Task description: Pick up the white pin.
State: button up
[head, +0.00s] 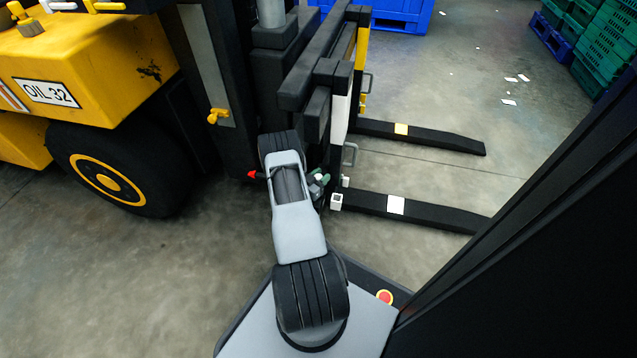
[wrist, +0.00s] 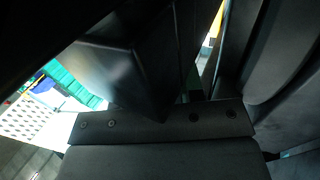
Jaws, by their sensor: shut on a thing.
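My gripper (head: 322,186) is at the near side of the forklift's fork carriage, low down beside the near fork. It is partly hidden behind my arm. A small white block with a dark opening, which looks like the white pin (head: 337,202), is right at the fingertips, by the root of the near fork. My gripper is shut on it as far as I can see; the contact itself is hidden. In the wrist view dark surfaces fill most of the picture and the pin cannot be made out.
The dark fork carriage (head: 316,85) stands close to my arm. Two forks, the near one (head: 440,213) and the far one (head: 440,138), reach right. A grey handle (head: 352,153) is just above my gripper. The yellow forklift body (head: 110,60) is left. Open floor (head: 540,140) lies right.

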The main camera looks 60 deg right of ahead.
jog(key=shift+c, duration=1.4)
notch_tip(320, 180, up, 10)
jog(key=p, duration=0.5)
jog(key=shift+r, duration=0.2)
jog(key=shift+r, duration=0.35)
jog(key=shift+w, duration=0.1)
